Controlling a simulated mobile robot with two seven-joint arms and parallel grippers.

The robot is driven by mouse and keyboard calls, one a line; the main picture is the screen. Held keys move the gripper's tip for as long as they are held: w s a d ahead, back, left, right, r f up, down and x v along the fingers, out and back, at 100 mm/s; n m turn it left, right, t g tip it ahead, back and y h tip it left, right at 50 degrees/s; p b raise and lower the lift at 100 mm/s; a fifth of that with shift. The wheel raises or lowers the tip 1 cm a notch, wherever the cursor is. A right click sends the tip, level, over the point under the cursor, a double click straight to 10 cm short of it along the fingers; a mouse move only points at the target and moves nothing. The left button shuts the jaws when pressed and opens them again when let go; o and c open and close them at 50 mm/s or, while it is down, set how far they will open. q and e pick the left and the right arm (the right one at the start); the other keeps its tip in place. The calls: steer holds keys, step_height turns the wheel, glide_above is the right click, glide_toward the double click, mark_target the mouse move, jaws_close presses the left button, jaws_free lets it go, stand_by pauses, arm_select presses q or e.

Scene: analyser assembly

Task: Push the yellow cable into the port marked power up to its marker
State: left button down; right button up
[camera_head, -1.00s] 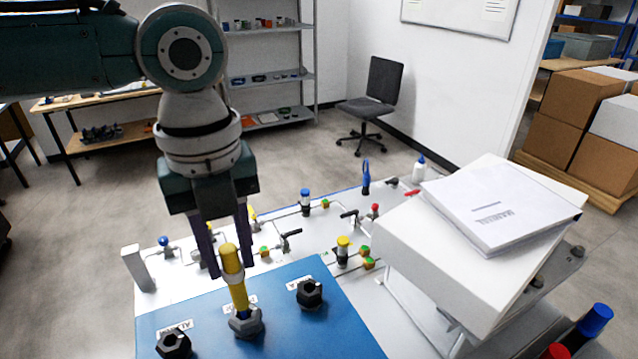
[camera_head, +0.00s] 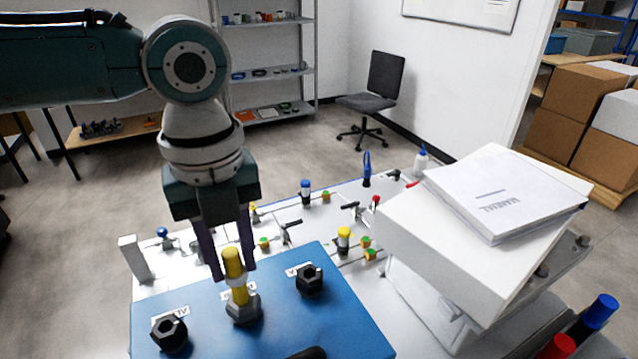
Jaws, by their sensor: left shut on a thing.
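The yellow cable (camera_head: 234,264) stands nearly upright in the middle black hexagonal port (camera_head: 243,308) of the blue panel (camera_head: 205,338). Its lower end is inside the port, and I see no marker above the port rim. My left gripper (camera_head: 233,271) is shut on the cable, with one dark finger on each side of its upper part. The label behind the middle port is mostly hidden, so I cannot read it. My right gripper is not in view.
Two more black ports flank it, one at left (camera_head: 169,333) and one at right (camera_head: 310,280). Behind the panel is a white board (camera_head: 290,262) with valves and fittings. A white box (camera_head: 430,245) carrying a manual (camera_head: 497,195) stands at right. A dark shape (camera_head: 309,353) shows at the bottom edge.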

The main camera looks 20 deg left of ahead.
mark_target(236, 274)
arm_select(q)
steer(key=shift+f+b, duration=1.1)
steer(key=shift+f, duration=0.6)
steer(key=c, duration=0.5)
jaws_free()
steer(key=shift+r, duration=0.1)
step_height(236, 274, up, 7)
steer(key=p, duration=0.7)
steer(key=shift+p, duration=0.35)
